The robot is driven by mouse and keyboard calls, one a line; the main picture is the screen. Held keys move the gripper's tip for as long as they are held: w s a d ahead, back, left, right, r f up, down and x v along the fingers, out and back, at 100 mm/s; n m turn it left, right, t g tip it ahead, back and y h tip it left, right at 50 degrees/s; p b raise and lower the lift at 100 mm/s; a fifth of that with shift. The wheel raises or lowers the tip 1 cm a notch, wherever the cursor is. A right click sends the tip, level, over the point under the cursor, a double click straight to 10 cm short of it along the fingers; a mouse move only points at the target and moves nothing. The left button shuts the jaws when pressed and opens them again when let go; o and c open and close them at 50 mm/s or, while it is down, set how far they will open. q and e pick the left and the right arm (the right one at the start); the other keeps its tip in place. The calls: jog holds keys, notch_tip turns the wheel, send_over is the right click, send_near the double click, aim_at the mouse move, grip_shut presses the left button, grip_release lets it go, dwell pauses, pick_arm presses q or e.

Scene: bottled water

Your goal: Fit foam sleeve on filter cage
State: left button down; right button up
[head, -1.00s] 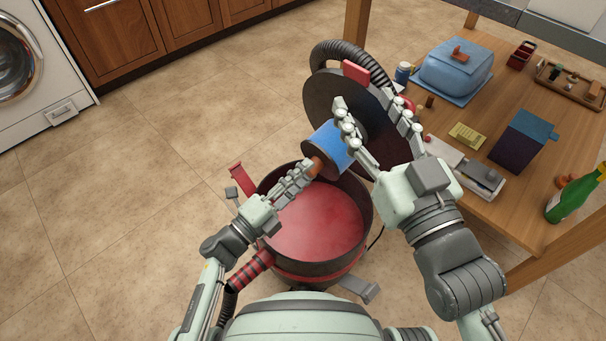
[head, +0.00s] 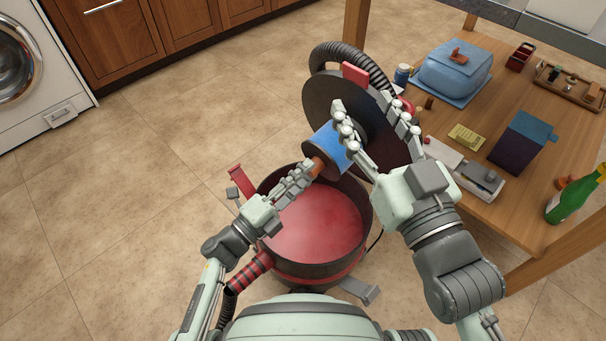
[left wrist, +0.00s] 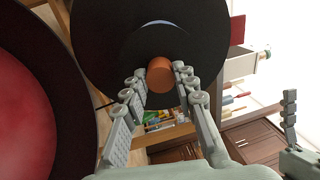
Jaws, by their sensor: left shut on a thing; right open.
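The blue foam sleeve (head: 329,139) is a short cylinder with a dark round end plate and an orange knob (head: 318,165) on its near end. It lies tilted against the face of a dark round lid (head: 322,95). My left gripper (head: 311,168) is shut on the orange knob; the left wrist view (left wrist: 158,75) shows its fingers either side of the knob (left wrist: 160,74). My right gripper (head: 362,100) is open, its fingers spread in front of the lid, one passing over the sleeve. The filter cage is not clearly visible; I cannot tell how far the sleeve sits on it.
An open drum with a red inside (head: 318,225) stands below the grippers. A ribbed black hose (head: 350,50) curves behind the lid. The wooden table (head: 520,215) at right holds a blue box (head: 455,72), a dark box (head: 520,145) and a green bottle (head: 575,195).

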pick_arm(q)
jog(key=shift+w+d, duration=0.1)
jog(key=c, duration=1.1)
grip_release()
jog(key=v, duration=0.8)
jog(key=shift+s+d+f, duration=0.1)
jog(key=shift+s+f, duration=0.05)
jog(key=shift+s, duration=0.05)
jog(key=shift+a+r+v, duration=0.1)
jog(key=shift+v, duration=2.35)
jog(key=shift+a+r+v, duration=0.1)
jog(key=shift+v, duration=2.35)
